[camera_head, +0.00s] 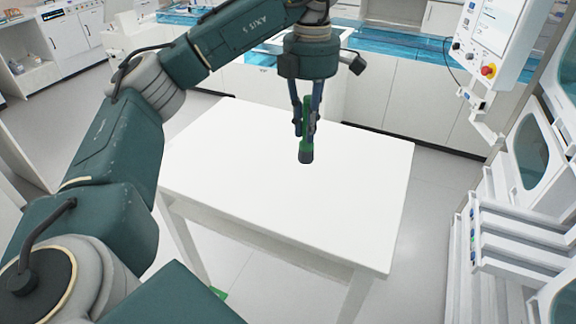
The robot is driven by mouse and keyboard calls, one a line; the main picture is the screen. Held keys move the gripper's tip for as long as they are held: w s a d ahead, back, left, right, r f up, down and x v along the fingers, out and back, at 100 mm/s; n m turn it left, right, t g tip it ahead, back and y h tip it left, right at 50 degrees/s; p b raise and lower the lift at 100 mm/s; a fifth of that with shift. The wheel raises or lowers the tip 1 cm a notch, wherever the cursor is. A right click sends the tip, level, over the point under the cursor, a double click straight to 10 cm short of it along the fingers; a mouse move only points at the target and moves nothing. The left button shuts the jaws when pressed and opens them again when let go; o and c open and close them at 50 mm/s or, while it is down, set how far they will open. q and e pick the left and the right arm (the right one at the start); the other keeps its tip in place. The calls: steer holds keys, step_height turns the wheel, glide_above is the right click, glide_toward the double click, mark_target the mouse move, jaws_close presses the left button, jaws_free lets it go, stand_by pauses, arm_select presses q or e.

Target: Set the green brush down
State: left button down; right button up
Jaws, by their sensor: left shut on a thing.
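My left gripper (306,118) points down over the white table (240,170) and is shut on the green brush (305,143). The brush hangs upright between the fingers, with its dark end (306,157) lowest. That end shows against the tabletop, near its middle; I cannot tell whether it touches the surface. The upper part of the brush is partly hidden by the fingers. My right gripper is not in view.
The tabletop around the brush is bare. White counters with blue tops (400,45) stand behind the table. At the right are a control panel (494,30) with a red button and a white rack (520,235). Grey floor surrounds the table.

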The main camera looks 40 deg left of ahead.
mark_target(307, 158)
arm_select(q)
step_height(307, 158, down, 9)
steer(key=shift+d+r+b, duration=0.1)
steer(key=shift+d+b, duration=0.05)
steer(key=shift+b, duration=0.4)
step_height(307, 158, down, 11)
steer(key=p, duration=0.3)
steer(key=shift+w+r, duration=0.1)
steer(key=shift+r, duration=0.1)
steer(key=c, duration=1.7)
jaws_free()
steer(key=shift+o, duration=0.2)
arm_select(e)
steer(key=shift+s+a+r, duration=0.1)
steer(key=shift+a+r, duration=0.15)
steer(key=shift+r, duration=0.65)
